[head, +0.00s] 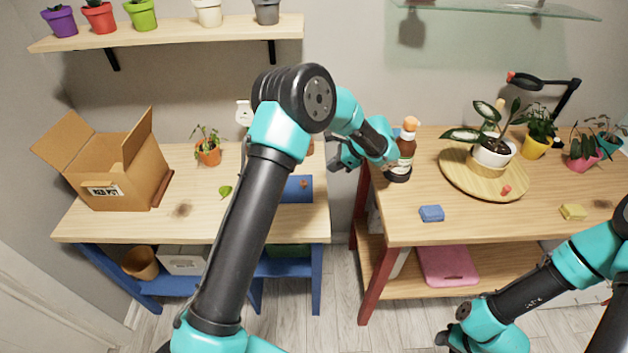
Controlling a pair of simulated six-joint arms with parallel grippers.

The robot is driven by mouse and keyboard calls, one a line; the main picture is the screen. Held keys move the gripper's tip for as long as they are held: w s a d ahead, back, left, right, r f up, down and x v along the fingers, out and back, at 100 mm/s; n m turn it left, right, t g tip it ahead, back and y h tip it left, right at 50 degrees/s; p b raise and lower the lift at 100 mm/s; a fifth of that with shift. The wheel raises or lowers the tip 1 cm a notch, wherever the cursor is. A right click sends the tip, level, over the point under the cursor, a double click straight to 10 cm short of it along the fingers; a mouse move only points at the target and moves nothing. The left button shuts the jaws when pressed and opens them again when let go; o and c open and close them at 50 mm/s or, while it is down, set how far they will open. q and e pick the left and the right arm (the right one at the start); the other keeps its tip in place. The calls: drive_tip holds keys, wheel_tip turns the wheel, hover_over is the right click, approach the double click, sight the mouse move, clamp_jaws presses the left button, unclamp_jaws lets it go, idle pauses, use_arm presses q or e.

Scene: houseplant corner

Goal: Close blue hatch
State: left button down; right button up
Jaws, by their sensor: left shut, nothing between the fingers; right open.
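A flat blue panel (297,188), which looks like the blue hatch, shows at the right part of the left table. My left arm crosses in front of it and hides its left side, so I cannot tell how far it stands open. A small reddish-brown spot shows on it. My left gripper (343,157) is shut and empty, above and to the right of the blue panel, near the gap between the two tables. My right gripper (446,338) is open and low in front of the right table, far from the panel.
An open cardboard box (130,170) and a potted plant (208,150) stand on the left table. A brown bottle (402,155) stands close to the right of my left gripper. A round wooden tray (455,172) and blue sponge (431,213) are on the right table.

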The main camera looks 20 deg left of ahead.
use_arm(q)
approach(306, 187)
drive_tip(key=x, duration=0.5)
drive_tip(key=shift+s+a+r, duration=0.1)
drive_tip(key=shift+s+r, duration=0.05)
drive_tip(key=shift+s, duration=0.1)
idle(0.4)
